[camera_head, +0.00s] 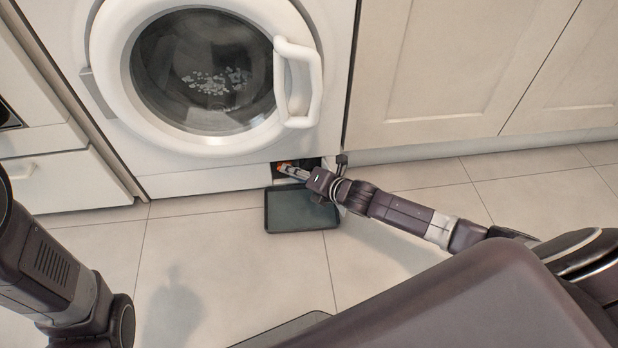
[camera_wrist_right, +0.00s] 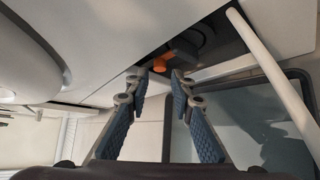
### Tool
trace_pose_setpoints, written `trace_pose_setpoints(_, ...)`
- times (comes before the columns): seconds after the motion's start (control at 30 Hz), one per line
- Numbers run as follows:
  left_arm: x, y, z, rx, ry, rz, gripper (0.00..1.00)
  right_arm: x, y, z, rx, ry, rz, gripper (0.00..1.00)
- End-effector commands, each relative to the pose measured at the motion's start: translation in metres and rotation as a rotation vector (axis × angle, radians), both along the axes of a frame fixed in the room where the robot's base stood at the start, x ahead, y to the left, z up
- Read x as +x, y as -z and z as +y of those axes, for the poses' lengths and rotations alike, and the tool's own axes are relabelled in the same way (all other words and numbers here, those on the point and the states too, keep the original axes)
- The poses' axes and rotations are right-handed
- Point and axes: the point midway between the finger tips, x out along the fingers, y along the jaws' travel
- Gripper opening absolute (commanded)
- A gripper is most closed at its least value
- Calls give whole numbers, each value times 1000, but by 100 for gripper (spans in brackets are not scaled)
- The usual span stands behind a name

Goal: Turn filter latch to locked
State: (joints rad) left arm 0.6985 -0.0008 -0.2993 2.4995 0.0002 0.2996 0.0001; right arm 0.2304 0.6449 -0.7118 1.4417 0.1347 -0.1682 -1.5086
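The filter latch is a small orange piece (camera_wrist_right: 159,64) inside the dark filter opening (camera_wrist_right: 205,50) at the washer's lower front. In the head view a bit of orange (camera_head: 283,167) shows in that opening, partly covered by my right gripper (camera_head: 291,172). In the right wrist view, my right gripper (camera_wrist_right: 155,92) is open, its two blue-padded fingers apart with nothing between them. The orange latch lies just beyond the fingertips, and I see no contact. Whether it is locked cannot be told. My left arm shows at the lower left of the head view, but its fingers are out of view.
The washer (camera_head: 215,172) has its round door (camera_head: 205,80) shut. A dark shallow tray (camera_head: 268,215) lies on the floor below the filter opening. Cabinets (camera_head: 425,70) stand to the right. The tiled floor left of the tray is clear.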

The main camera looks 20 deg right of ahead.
Motion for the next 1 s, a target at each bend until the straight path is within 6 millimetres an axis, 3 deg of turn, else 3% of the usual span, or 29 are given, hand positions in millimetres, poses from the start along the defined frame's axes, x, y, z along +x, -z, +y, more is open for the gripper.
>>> trace_pose_setpoints(0.2, -1, 0, 0, 0, 0, -2, 0, -35, -16, -14, -2, -2, 2, 22)
trace_pose_setpoints(0.43, -1, 0, 0, 1, 0, -2, 0, -62, -30, -25, -1, 0, 3, 22)
trace_pose_setpoints(1.0, -1, 0, 0, 1, 0, -3, 0, -71, -37, -29, 0, -1, 1, 22)
